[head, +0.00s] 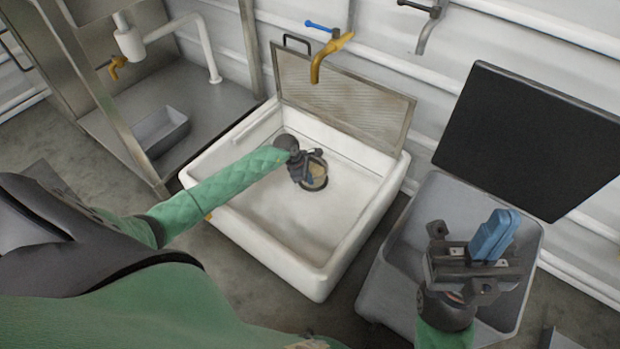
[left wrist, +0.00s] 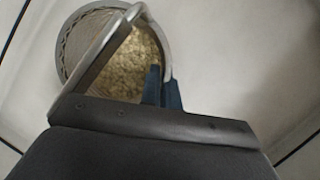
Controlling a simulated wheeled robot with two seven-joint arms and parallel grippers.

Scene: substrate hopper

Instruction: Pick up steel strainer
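The steel strainer (head: 316,178) is a round metal basket low in the white sink, holding yellow-brown grainy matter. In the left wrist view the strainer (left wrist: 95,20) fills the upper left, with a bright steel bar arching across it. My left gripper (head: 310,163) is over the strainer and hides part of it. In the left wrist view its blue fingers (left wrist: 163,90) are close together, with the strainer's right rim running down between them. My right gripper (head: 497,235) is above the grey bin, its blue fingers together and nothing seen in them.
The white sink (head: 320,281) has raised walls around my left gripper. A mesh panel (head: 345,95) stands at its back edge, below a yellow tap (head: 325,60). A grey bin (head: 440,200) with a black panel (head: 530,130) behind it is at right. A steel counter (head: 215,110) is at left.

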